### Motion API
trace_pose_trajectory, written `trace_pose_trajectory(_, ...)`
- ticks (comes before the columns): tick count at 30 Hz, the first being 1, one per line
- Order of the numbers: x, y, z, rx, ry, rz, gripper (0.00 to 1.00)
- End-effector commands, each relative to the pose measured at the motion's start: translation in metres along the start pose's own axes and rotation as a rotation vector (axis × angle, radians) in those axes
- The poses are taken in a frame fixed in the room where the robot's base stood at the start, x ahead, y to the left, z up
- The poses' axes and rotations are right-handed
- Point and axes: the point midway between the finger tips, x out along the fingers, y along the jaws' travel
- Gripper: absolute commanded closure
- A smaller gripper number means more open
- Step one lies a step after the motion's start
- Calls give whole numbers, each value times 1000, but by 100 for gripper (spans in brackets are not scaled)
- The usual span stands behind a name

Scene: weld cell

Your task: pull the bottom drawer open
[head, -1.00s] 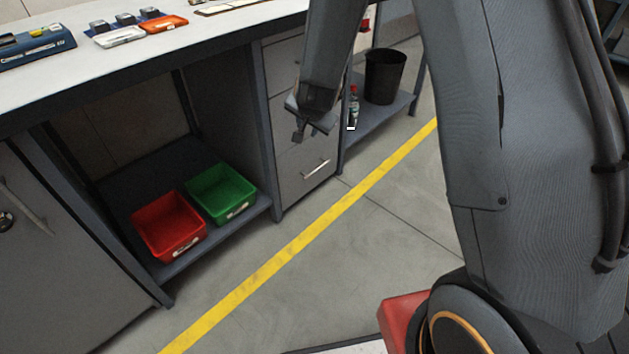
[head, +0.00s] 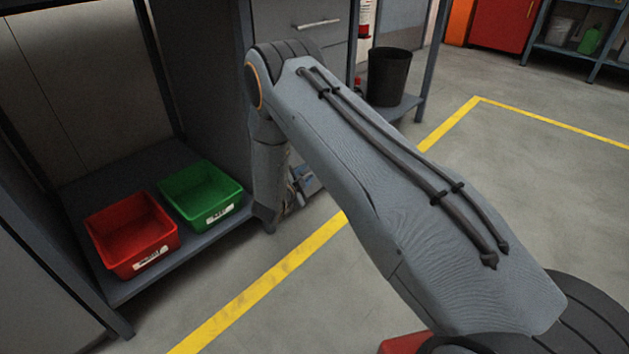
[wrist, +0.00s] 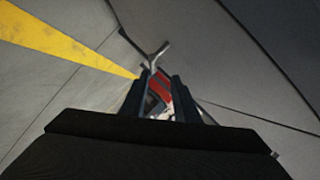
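The bottom drawer is hidden behind my arm in the head view. In the wrist view a grey panel (wrist: 225,65), which looks like its front, fills the right side. A thin metal handle (wrist: 158,52) sticks out from that panel, just beyond my fingertips. My gripper (wrist: 161,78) shows two dark fingers with a gap between them; the handle's near end lies at the gap, close to the left finger. I cannot tell whether they touch. In the head view my gripper (head: 303,185) is low beside the drawer unit, mostly hidden by my arm.
An upper drawer handle (head: 318,24) shows above my arm. A red bin (head: 132,235) and a green bin (head: 202,193) sit on the low shelf at left. A black bucket (head: 388,76) stands on the shelf at right. Open floor (head: 520,185) lies right of my arm.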

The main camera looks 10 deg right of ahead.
Motion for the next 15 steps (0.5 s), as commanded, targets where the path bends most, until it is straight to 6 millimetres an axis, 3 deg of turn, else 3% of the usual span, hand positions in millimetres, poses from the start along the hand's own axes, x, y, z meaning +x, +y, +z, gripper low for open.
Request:
trace_pose_trajectory(5,6,17,9,22,42,-16,72)
trace_pose_trajectory(11,14,19,9,28,52,-19,72)
trace_pose_trajectory(15,29,19,8,28,52,-18,72)
